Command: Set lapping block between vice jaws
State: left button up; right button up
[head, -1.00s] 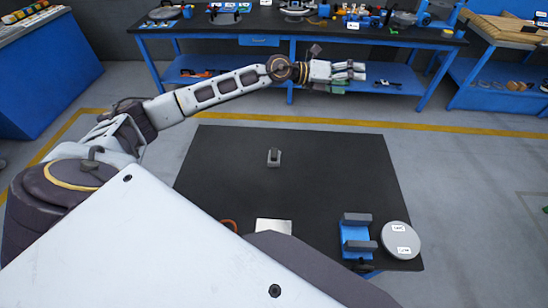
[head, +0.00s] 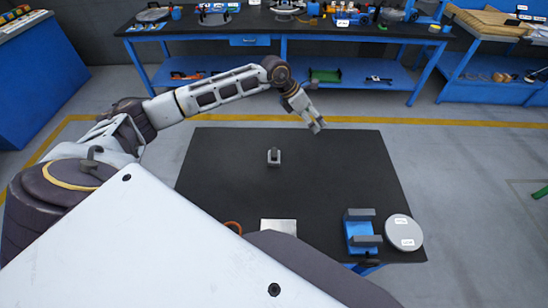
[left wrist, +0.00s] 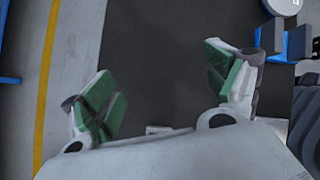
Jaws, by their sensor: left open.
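The lapping block, seemingly the small grey block with a dark upright part (head: 273,157), stands on the black table top. The blue vice (head: 360,232) with two grey jaws stands at the table's front right, and the gap between its jaws looks empty. Its grey jaws also show at the upper right of the left wrist view (left wrist: 298,42). My left gripper (head: 317,126) is open and empty, above the table's far edge, behind and right of the block. Its green-padded fingers are spread in the left wrist view (left wrist: 168,88). My right gripper is not in view.
A round grey disc with white labels (head: 404,232) lies right of the vice. A pale square plate (head: 279,226) and an orange ring (head: 233,227) are near the front edge. A blue workbench (head: 286,52) stands behind.

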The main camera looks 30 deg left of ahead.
pick_arm(q)
jog(key=s+a+f+m+g+y, duration=0.2)
jog(key=s+a+f+y, duration=0.1)
jog(key=a, duration=0.3)
jog(key=m+g+y, duration=0.2)
send_over(275, 153)
jog(key=shift+a+f+m, duration=0.1)
jog(key=shift+f+m, duration=0.3)
jog(key=shift+f, duration=0.05)
jog(key=shift+f+p, duration=0.55)
jog(key=shift+f, duration=3.75)
jog(key=shift+f, duration=0.1)
